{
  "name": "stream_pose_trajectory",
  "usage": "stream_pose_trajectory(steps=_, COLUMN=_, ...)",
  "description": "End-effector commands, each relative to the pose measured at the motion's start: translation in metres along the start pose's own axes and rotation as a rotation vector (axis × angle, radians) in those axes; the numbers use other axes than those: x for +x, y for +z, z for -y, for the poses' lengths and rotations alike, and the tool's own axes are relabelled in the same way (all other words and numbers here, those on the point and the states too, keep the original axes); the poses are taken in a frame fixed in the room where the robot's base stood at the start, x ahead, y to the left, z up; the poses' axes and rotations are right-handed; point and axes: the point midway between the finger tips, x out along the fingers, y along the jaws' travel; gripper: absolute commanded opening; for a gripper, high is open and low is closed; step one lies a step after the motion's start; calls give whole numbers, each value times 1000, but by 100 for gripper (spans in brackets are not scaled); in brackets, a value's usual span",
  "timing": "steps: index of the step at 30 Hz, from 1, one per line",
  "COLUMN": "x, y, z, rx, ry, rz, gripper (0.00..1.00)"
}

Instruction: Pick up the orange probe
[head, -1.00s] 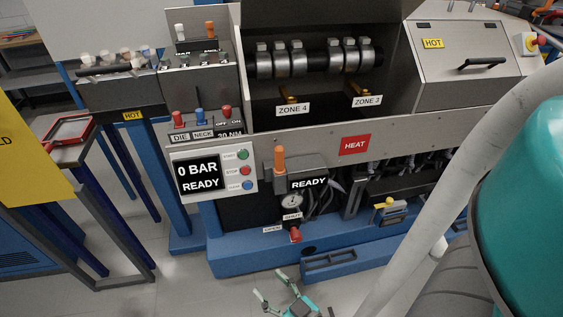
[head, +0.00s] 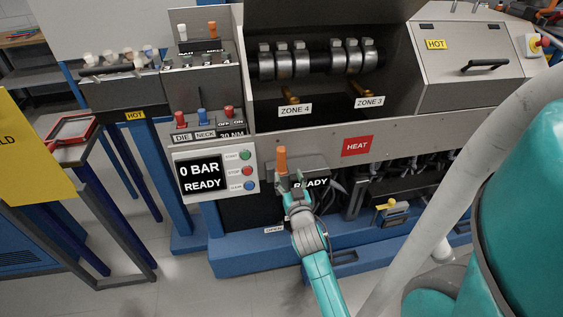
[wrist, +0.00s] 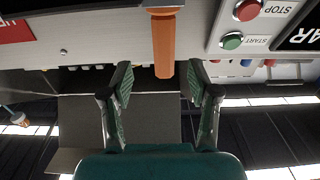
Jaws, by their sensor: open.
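My arm hides the gauge and red valve handle below.
Another orange-topped piece (head: 212,30) stands in a holder at upper left beside a white one. The control panel (head: 215,174) with coloured buttons is left of the probe. A red HEAT sign (head: 357,146) is at right. A hopper-like bay with heater bands (head: 315,60) is above.

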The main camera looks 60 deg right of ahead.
Motion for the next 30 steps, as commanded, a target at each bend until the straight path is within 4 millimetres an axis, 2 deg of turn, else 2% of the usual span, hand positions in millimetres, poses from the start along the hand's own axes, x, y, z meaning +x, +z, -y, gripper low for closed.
stream_pose_trajectory(steps=4, x=21, y=0, z=0, rx=1, ry=-1, rz=-1, gripper=60)
stream_pose_trajectory(steps=14, x=44, y=2, z=2, rx=-1, ry=-1, rz=0, gripper=60)
stream_pose_trajectory(steps=21, x=76, y=6, z=5, rx=0, ry=-1, rz=0, gripper=60)
stream_pose_trajectory(steps=30, x=85, y=7, z=5, rx=-1, ry=-2, rz=1, gripper=60)
